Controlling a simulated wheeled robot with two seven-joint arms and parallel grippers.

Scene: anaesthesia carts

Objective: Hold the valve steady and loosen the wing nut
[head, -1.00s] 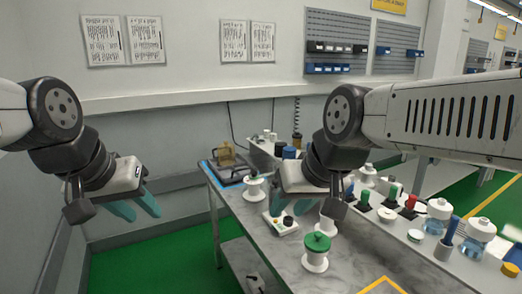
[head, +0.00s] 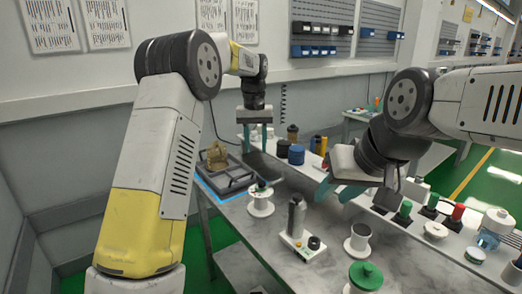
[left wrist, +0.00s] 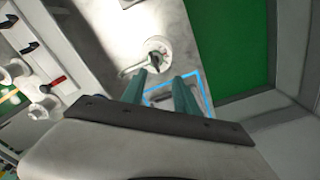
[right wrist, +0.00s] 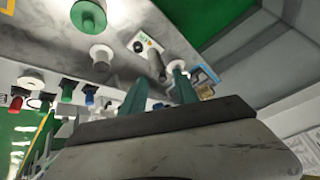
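A brass-coloured body (head: 215,155), which looks like the valve, sits on a dark framed tray (head: 238,186) at the table's far left corner. I cannot make out the wing nut. My left gripper (head: 255,138) is open and empty, pointing down, to the right of the brass body and apart from it. In the left wrist view the blue-edged tray (left wrist: 202,92) shows partly behind the fingers. My right gripper (head: 337,190) is open and empty above the table, well to the right of the tray.
A white spool (head: 261,205), a white-based device with a grey cylinder (head: 297,222), a white cup (head: 358,241) and a green-topped spool (head: 366,275) stand on the table (head: 245,240). Bottles and coloured-topped items line the right side. A wall stands behind.

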